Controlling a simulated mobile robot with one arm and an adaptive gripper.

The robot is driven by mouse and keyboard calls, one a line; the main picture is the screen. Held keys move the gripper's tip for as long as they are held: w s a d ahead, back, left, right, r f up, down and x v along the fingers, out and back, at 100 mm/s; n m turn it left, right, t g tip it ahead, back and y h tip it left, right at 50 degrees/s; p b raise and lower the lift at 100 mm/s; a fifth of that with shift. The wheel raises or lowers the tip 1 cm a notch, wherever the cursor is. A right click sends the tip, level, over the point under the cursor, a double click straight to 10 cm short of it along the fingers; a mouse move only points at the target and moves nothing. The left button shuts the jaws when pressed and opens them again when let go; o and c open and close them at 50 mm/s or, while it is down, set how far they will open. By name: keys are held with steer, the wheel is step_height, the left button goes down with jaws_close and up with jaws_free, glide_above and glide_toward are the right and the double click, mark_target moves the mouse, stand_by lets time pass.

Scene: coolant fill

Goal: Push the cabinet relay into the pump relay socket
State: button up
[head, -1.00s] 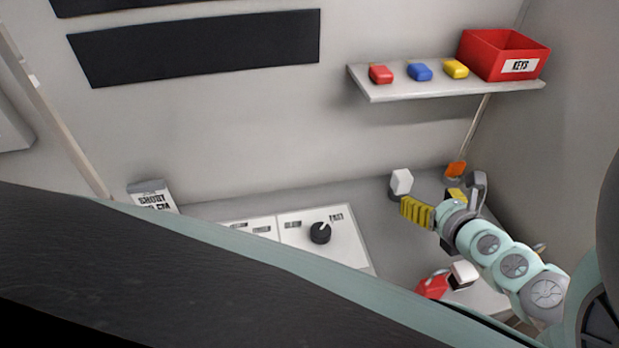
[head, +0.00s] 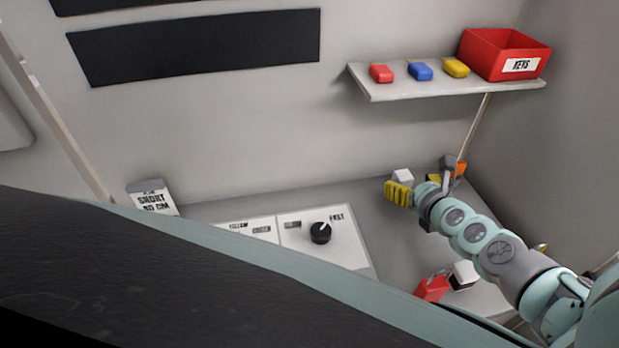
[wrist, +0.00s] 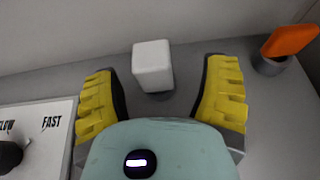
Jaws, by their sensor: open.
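A white block (head: 402,177), which looks like the relay, stands upright at the back of the grey counter. My gripper (head: 415,187) is open, with yellow ribbed fingers. In the wrist view its fingers (wrist: 163,78) are spread to the left and right of the block, with gaps on both sides. No contact shows. An orange piece (wrist: 289,40) stands tilted in a grey round holder (wrist: 270,66) to the right.
A white panel with a black knob (head: 320,233) lies left of my gripper. A red object (head: 432,288) and another white block (head: 466,273) are near the front right. A shelf (head: 400,92) with three coloured pieces and a red KEYS box (head: 505,55) hangs above.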

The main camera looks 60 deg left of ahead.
mark_target(406, 183)
steer(key=a, duration=0.2)
steer(key=a+f, duration=0.1)
steer(key=shift+w+a, duration=0.15)
steer(key=shift+w, duration=0.1)
steer(key=shift+w+a+f+b, duration=0.25)
steer(key=shift+a+b, duration=0.15)
steer(key=shift+a, duration=0.1)
steer(key=shift+o, duration=0.2)
steer(key=c, duration=1.3)
steer(key=shift+d+r, duration=0.1)
